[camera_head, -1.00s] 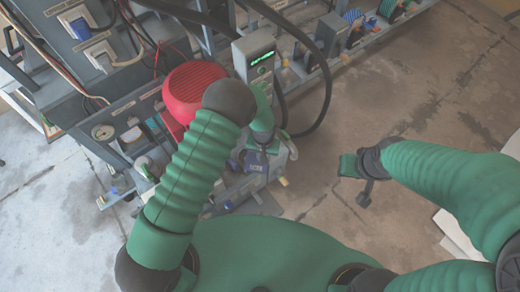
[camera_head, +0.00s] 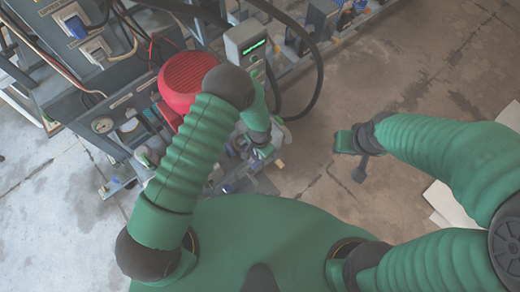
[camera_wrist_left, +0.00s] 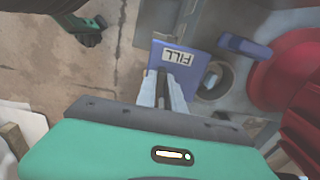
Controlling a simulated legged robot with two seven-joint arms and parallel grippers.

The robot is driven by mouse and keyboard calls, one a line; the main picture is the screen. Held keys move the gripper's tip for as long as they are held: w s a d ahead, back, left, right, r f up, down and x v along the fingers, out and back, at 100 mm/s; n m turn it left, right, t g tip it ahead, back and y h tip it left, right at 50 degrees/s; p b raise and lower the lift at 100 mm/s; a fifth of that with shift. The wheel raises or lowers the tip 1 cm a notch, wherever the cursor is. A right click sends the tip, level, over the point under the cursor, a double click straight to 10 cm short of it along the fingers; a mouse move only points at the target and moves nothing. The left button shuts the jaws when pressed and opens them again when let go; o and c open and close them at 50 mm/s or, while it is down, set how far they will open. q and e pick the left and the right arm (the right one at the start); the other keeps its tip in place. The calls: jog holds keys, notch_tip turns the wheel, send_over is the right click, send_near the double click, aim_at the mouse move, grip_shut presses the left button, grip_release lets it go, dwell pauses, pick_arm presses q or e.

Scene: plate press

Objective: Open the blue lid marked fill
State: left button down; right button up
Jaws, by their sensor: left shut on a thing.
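The blue lid marked FILL (camera_wrist_left: 180,60) shows in the left wrist view, its label upside down. My left gripper (camera_wrist_left: 168,84) has its narrow pale fingers shut on the near edge of this lid. A round opening (camera_wrist_left: 214,82) lies just right of the lid; I cannot tell from here whether it is the one this lid covers. In the head view my left arm reaches down to the machine and the lid's label is hidden. My right gripper (camera_head: 352,150) hangs over bare floor, apart from the machine; its finger opening is unclear.
A second blue lid or tab (camera_wrist_left: 244,47) stands right of the marked one. A red ribbed housing (camera_head: 187,78) is close beside my left forearm. A grey box with a green display (camera_head: 246,48) and black hoses stand behind.

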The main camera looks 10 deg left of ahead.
dwell(0.4)
pick_arm(q)
jog(key=c, duration=1.4)
grip_release()
jog(key=shift+c, duration=0.2)
notch_tip(320, 180, up, 17)
jog(key=p, duration=0.4)
jog(key=shift+f, duration=0.1)
jog(key=s+a+r+n+t, duration=0.1)
jog(key=s+a+r+n, duration=0.3)
jog(key=a+r, duration=0.45)
jog(key=s+a+r+n+t, duration=0.2)
jog(key=s+a+r+n, duration=0.2)
jog(key=a+r, duration=0.4)
notch_tip(320, 180, up, 13)
jog(key=p, duration=1.2)
jog(key=shift+d+r, duration=0.15)
jog(key=shift+d, duration=0.3)
